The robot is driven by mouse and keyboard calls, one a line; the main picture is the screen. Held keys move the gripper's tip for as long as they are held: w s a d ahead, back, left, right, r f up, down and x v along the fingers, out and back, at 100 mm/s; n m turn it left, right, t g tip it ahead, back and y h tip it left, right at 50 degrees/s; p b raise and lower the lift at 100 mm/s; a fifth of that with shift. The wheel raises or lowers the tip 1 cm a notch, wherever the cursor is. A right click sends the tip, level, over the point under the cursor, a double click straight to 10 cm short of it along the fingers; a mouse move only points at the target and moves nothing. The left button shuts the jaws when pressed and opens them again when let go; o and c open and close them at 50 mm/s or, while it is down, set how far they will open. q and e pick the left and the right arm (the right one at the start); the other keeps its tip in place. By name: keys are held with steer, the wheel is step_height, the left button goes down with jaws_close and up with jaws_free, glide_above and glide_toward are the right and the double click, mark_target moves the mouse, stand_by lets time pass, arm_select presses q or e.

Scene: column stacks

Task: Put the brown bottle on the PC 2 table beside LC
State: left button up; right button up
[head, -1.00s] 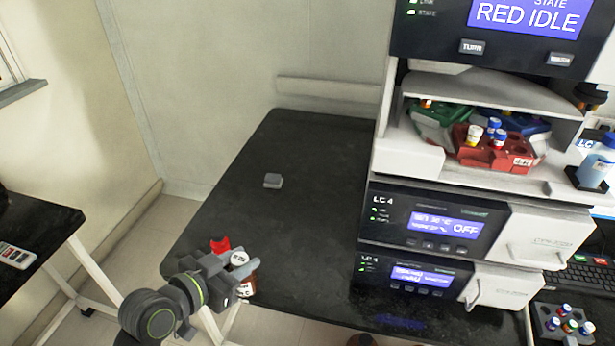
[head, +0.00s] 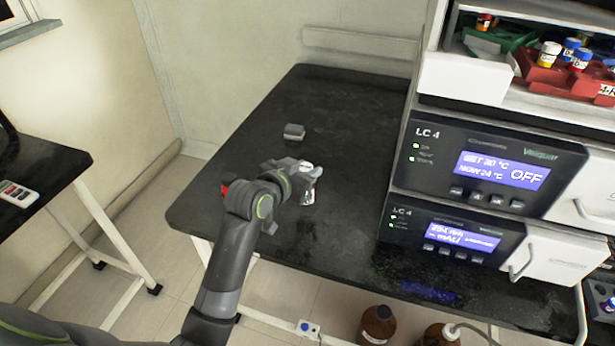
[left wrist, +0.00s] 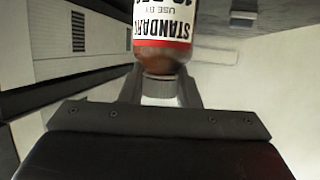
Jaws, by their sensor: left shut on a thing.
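The brown bottle (head: 308,193) with a white and red label is in my left gripper (head: 303,172), over the black table (head: 250,130) to the left of the LC 4 stack (head: 480,165). In the left wrist view the bottle (left wrist: 163,30) fills the top middle, and the fingers (left wrist: 160,90) are shut around its neck and cap. Its label reads "STANDARD". In the head view the gripper partly hides the bottle. I cannot tell whether its base touches the table. My right gripper is not in view.
A small grey block (head: 294,131) lies on the table behind the gripper. Two brown bottles (head: 377,325) (head: 437,336) stand low beyond the table's front edge. Red and green trays with vials (head: 560,70) sit above the LC units. The table's left and far parts are clear.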

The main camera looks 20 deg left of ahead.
arm_select(q)
step_height(320, 180, down, 4)
steer(key=shift+f, duration=0.2)
steer(key=o, duration=1.1)
steer(key=shift+f, duration=0.15)
steer(key=shift+r, duration=0.2)
steer(key=v, duration=1.2)
steer(key=shift+f, duration=0.15)
